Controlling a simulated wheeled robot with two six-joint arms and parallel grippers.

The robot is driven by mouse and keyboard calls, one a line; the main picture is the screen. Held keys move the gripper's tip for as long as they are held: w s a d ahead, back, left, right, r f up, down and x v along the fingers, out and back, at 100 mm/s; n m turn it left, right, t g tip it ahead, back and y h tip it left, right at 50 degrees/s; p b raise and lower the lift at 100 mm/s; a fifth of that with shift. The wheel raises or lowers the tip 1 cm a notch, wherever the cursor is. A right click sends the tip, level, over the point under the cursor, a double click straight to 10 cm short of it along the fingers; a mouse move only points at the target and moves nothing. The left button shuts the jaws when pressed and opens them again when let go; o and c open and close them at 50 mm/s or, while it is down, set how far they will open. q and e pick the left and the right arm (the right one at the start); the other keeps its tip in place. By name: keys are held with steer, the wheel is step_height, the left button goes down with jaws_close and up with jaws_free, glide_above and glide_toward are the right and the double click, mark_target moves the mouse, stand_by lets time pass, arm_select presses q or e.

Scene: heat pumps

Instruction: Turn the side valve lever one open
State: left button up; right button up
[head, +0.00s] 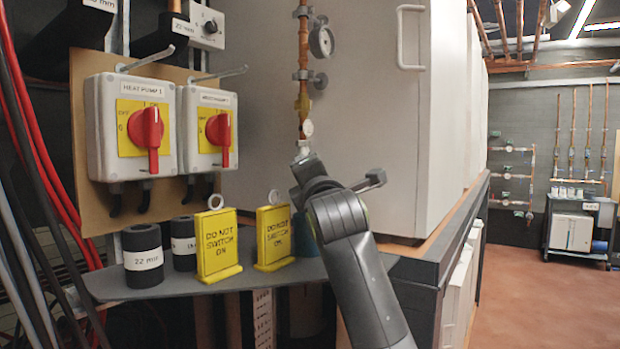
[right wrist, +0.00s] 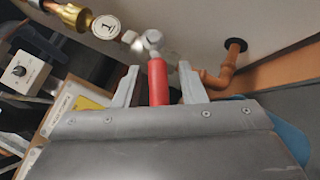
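The side valve (right wrist: 148,42) with its red lever (right wrist: 157,82) is in the right wrist view, below the white casing. A round tag marked 1 (right wrist: 106,27) hangs beside it on the brass fitting; the tag also shows in the head view (head: 308,128). My right gripper (right wrist: 158,72) is open, with one finger on each side of the red lever and a visible gap to each. In the head view my right arm (head: 345,225) reaches up to the valve and hides the lever and most of the gripper. My left gripper is not in view.
Two grey switch boxes with red rotary handles (head: 147,128) (head: 219,130) are at left. Yellow "do not switch on" signs (head: 217,245) (head: 274,237) and black rolls (head: 142,255) stand on the shelf below. A copper pipe (right wrist: 228,68) runs close to the right finger.

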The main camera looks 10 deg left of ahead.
steer(key=shift+s, duration=0.1)
arm_select(q)
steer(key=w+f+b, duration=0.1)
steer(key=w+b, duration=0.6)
steer(key=b, duration=0.1)
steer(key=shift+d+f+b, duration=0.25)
steer(key=shift+b, duration=0.1)
arm_select(e)
steer(key=v, duration=1.7)
steer(key=shift+d+f, duration=0.1)
steer(key=shift+f, duration=0.05)
